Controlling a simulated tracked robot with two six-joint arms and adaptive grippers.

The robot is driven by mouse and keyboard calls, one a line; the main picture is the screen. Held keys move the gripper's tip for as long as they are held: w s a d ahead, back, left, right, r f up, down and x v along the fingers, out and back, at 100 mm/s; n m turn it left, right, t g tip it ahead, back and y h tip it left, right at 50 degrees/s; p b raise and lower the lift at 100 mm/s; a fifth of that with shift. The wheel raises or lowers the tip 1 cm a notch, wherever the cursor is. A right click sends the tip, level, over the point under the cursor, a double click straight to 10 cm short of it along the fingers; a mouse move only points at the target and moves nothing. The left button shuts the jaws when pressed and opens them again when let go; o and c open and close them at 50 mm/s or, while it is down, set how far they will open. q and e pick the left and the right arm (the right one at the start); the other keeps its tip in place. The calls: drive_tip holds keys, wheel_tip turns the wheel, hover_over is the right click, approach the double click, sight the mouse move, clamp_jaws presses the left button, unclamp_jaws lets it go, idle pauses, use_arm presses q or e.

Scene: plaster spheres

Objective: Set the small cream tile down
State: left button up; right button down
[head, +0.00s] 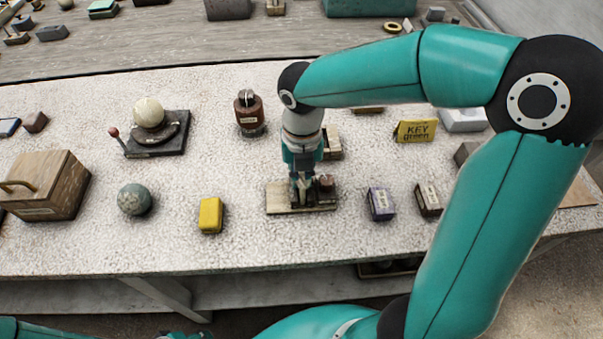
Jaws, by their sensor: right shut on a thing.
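My right gripper (301,196) points straight down at the middle of the table, low over a flat pale wooden board (277,201). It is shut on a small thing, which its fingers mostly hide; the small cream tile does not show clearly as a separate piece. I cannot tell whether the held thing touches the board. A small dark brown piece (326,183) stands on the board just right of the fingers. My left gripper is out of view.
A yellow block (211,215) and a grey-green sphere (134,200) stand to the left. A purple-grey block (381,204) and a dark brown block (428,199) stand to the right. A yellow key sign (415,131) is behind them. The front table strip is clear.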

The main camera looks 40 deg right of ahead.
drive_tip(key=shift+f, duration=0.15)
drive_tip(key=c, duration=1.1)
unclamp_jaws()
drive_tip(key=shift+c, duration=0.2)
drive_tip(key=shift+r+p, duration=1.9)
drive_tip(key=shift+r, duration=0.15)
